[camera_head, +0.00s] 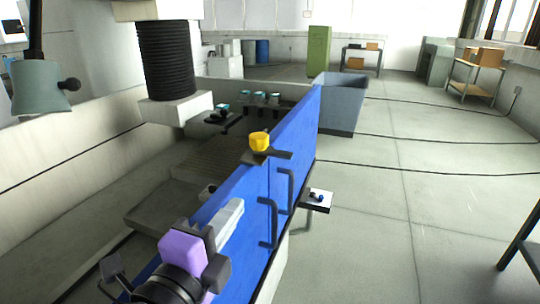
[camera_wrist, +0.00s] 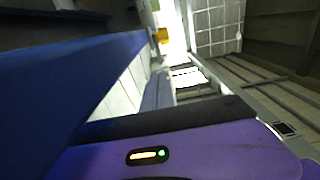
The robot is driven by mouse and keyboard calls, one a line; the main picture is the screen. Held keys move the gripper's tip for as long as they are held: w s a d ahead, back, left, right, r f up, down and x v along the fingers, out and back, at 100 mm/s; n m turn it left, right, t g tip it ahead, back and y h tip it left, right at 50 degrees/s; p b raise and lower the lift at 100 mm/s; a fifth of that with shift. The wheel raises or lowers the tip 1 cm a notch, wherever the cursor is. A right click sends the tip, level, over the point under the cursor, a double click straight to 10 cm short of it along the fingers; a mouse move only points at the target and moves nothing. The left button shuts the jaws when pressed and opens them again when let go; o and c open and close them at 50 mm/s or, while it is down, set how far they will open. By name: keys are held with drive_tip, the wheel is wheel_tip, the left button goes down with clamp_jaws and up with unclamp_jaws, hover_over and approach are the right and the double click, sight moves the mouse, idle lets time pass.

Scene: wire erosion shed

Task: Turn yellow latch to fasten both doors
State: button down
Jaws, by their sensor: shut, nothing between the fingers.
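Two blue doors, a near one (camera_head: 246,190) and a far one (camera_head: 296,130), stand in line with a thin seam between them. Each has a dark vertical handle. The yellow latch knob (camera_head: 259,141) sits at the top of the seam, with a dark bar reaching right from under it. The knob also shows small in the wrist view (camera_wrist: 163,35), near the top. My gripper (camera_head: 238,206), pale grey beyond my purple wrist, is shut and empty. It is above the near door's top edge, short of the knob and apart from it. Whether the bar spans both doors is unclear.
A black bellows column (camera_head: 166,60) hangs over the machine tank behind the doors. A small shelf (camera_head: 317,201) juts out right of the handles. A grey-blue bin (camera_head: 341,103) stands beyond the doors. Open floor with cables lies right.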

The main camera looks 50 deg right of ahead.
sight(275, 155)
drive_tip(key=p+x, duration=0.6)
drive_tip(key=x, duration=1.1)
drive_tip(key=shift+w+d+p, duration=0.2)
drive_tip(key=shift+d+p, duration=0.1)
drive_tip(key=shift+d, duration=0.05)
drive_tip(key=shift+d+f+t+b, duration=0.15)
drive_tip(key=shift+t+b, duration=0.15)
drive_tip(key=shift+b, duration=0.2)
